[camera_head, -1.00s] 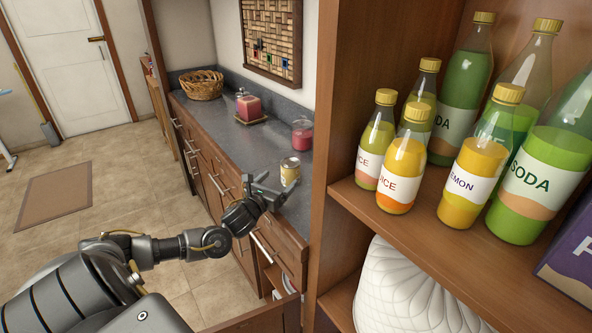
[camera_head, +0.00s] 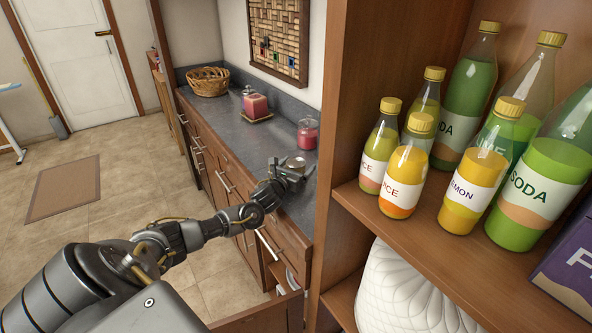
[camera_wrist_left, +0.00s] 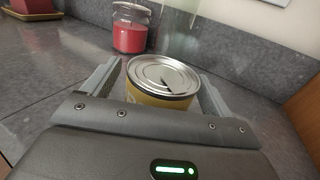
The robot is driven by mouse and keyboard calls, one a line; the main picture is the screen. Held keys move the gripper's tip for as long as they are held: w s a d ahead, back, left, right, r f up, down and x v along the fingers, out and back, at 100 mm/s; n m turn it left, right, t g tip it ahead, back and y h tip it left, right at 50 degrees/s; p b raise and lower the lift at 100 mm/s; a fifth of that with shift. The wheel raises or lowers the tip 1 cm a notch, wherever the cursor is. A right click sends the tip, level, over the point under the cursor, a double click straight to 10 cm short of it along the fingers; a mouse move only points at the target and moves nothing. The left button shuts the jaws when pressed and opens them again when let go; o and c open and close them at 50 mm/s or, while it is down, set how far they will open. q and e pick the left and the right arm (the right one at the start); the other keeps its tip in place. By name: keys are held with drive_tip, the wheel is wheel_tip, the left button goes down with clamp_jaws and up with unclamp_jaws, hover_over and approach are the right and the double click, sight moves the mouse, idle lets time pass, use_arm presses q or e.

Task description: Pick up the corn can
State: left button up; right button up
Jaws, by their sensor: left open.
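The corn can (camera_wrist_left: 160,85) has a yellow side and a silver lid. It stands upright on the grey counter. In the left wrist view it sits between the two fingers of my left gripper (camera_wrist_left: 162,98), which is open around it, with a small gap seeming to show at the sides. In the head view my left gripper (camera_head: 290,172) is at the counter's near end, and only the top of the can (camera_head: 297,162) shows above it. My right gripper is in neither view.
A red jar (camera_head: 307,133) stands behind the can by the wall. A red candle (camera_head: 255,105) and a wicker basket (camera_head: 207,81) are farther along the counter (camera_head: 232,133). A wooden shelf (camera_head: 395,225) with several bottles rises close on the right.

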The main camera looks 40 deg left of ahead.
use_arm(q)
drive_tip(key=shift+w, duration=0.3)
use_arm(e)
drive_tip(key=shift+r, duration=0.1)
use_arm(q)
drive_tip(key=shift+c, duration=0.3)
drive_tip(key=shift+a, duration=0.1)
drive_tip(key=c, duration=1.3)
drive_tip(key=shift+c, duration=0.2)
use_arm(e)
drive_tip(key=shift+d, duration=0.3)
use_arm(q)
drive_tip(key=shift+r, duration=0.15)
